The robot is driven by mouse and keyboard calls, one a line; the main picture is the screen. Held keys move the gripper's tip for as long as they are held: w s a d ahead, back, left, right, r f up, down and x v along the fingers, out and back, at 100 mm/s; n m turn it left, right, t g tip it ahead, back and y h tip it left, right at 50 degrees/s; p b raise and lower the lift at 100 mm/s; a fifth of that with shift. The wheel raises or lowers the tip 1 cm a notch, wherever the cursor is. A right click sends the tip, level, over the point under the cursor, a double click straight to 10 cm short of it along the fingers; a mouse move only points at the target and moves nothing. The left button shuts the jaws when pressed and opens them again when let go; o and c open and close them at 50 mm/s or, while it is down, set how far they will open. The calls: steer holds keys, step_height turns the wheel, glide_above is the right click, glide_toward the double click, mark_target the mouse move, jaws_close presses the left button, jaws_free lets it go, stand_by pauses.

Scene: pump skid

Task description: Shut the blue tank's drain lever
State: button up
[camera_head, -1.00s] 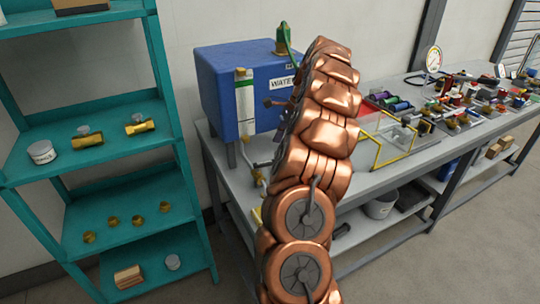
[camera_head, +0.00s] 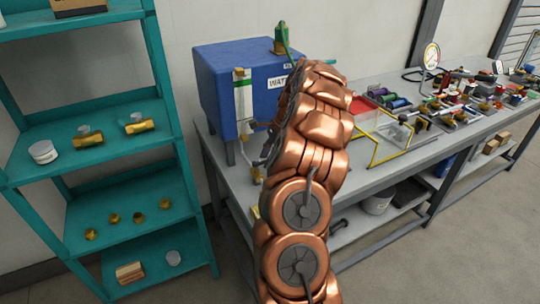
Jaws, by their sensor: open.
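The blue tank (camera_head: 215,85) with a WATER label stands at the left end of the bench. A clear level tube (camera_head: 243,105) runs down its front. Below the tank, a small brass-coloured fitting (camera_head: 256,174) shows on thin pipework. My copper arm covers the tank's lower right front. The drain lever cannot be made out clearly; it may be hidden by my arm. The dark edge of my gripper (camera_head: 270,148) shows left of the arm, close in front of the tank's lower front. It is open, with its fingertips mostly hidden. I cannot tell whether it touches anything.
A green valve (camera_head: 281,40) sits on the tank top. A teal shelf (camera_head: 115,155) with brass parts stands to the left. A yellow-edged clear guard (camera_head: 378,140), a pressure gauge (camera_head: 431,56) and many small parts occupy the grey bench (camera_head: 395,173) to the right.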

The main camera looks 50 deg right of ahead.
jaws_close()
steer(key=shift+f, duration=0.15)
steer(key=shift+w+d+n+b, duration=0.1)
steer(key=shift+w+n+b, duration=0.05)
steer(key=shift+n+b, duration=0.25)
steer(key=shift+w+d+n+g+y+b, duration=0.1)
steer(key=shift+w+n+g+y+b, duration=0.2)
steer(key=shift+n+b, duration=0.45)
steer(key=shift+s, duration=0.1)
